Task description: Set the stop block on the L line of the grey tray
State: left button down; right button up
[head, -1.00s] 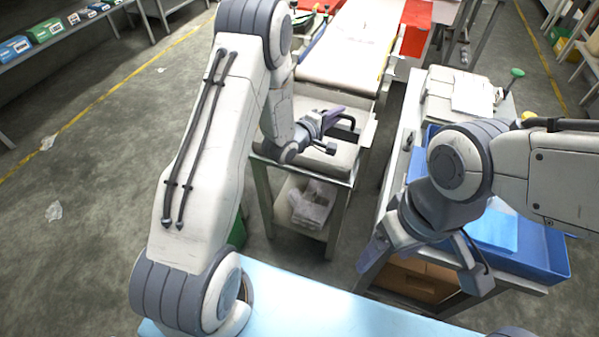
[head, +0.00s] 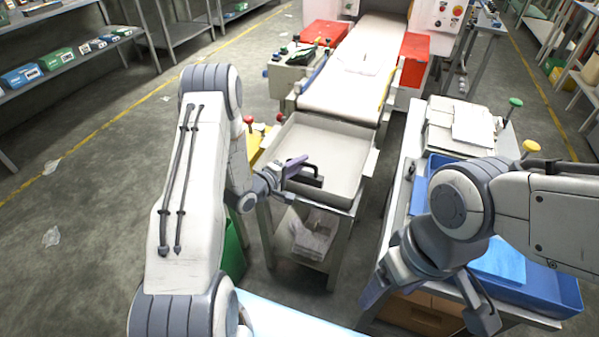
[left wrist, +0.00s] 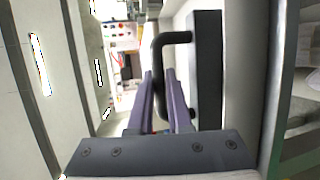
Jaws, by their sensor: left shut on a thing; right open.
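The grey tray (head: 285,133) stands on a small stand, its open floor showing in the head view. The stop block (head: 308,179) is a dark block with a bent black handle, at the tray's near end. My left gripper (head: 296,164) is shut on its handle. In the left wrist view the block (left wrist: 208,75) is just right of the purple fingers (left wrist: 160,78), with the handle between them. I cannot tell whether the block touches the tray. I cannot make out the L line. My right gripper (head: 428,306) is open and empty, near the blue bin.
A conveyor (head: 345,90) adjoins the tray's far end. A blue bin (head: 540,285) and papers (head: 470,125) are on the right-hand table. A plastic-wrapped bundle (head: 312,240) lies on the shelf below the tray. A green bin (head: 233,250) stands left of the stand.

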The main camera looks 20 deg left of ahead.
aim_at(300, 173)
pick_arm(q)
jog(key=shift+f, duration=1.8)
jog(key=shift+f, duration=0.1)
jog(key=c, duration=1.2)
grip_release()
jog(key=shift+f, duration=0.15)
jog(key=shift+o, duration=0.4)
